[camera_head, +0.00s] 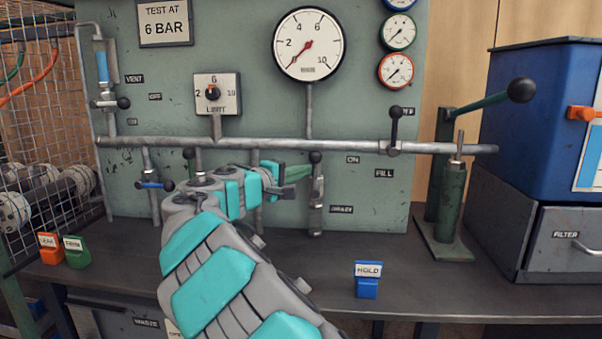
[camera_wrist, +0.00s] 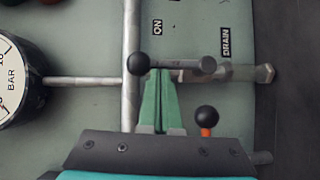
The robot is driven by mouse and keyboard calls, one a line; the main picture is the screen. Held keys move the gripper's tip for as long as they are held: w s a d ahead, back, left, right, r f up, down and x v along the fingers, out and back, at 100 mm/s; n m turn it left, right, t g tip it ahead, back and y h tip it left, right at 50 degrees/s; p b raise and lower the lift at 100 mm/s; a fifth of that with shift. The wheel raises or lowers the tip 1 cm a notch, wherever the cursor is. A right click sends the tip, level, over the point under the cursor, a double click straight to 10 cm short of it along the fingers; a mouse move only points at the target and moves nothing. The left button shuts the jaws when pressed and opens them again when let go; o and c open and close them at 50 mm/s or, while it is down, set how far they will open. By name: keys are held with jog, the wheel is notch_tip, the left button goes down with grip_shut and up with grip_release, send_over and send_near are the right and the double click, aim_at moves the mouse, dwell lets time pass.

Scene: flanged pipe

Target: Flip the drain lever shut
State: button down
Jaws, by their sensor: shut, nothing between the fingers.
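The drain lever has a black knob (camera_head: 316,158) and stands upright along a short vertical pipe above the DRAIN label (camera_head: 341,209). In the wrist view its knob (camera_wrist: 138,63) is at the left end of a grey handle (camera_wrist: 185,64), which lies along the drain pipe. My gripper (camera_head: 300,172) is shut, its green fingers pressed together and empty. In the wrist view the fingertips (camera_wrist: 161,73) are at the handle just beside the knob; I cannot tell whether they touch it. My arm hides part of the panel left of the lever.
A black knob on an orange stem (camera_wrist: 205,115) is close to the right of my fingers in the wrist view. The main horizontal pipe (camera_head: 350,143) runs above. The FILL lever (camera_head: 396,112) stands to the right. The bench front holds a blue HOLD tag (camera_head: 367,288).

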jog(key=shift+d, duration=0.2)
jog(key=d+f+m+g+y+b, duration=0.3)
jog(key=d+m+y+b, duration=0.4)
jog(key=d+m+y, duration=0.2)
jog(key=shift+s+f+m+y+b, duration=0.15)
jog(key=shift+m+y+b, duration=0.15)
jog(key=shift+m+y, duration=0.45)
dwell(0.4)
jog(key=shift+f, duration=0.1)
dwell(0.4)
jog(key=w+r+p+v, duration=0.1)
jog(key=r+p+v, duration=0.1)
jog(key=v, duration=1.1)
jog(key=shift+w+a+r+p, duration=0.15)
jog(key=shift+w+a+p, duration=0.15)
jog(key=shift+a+p, duration=0.1)
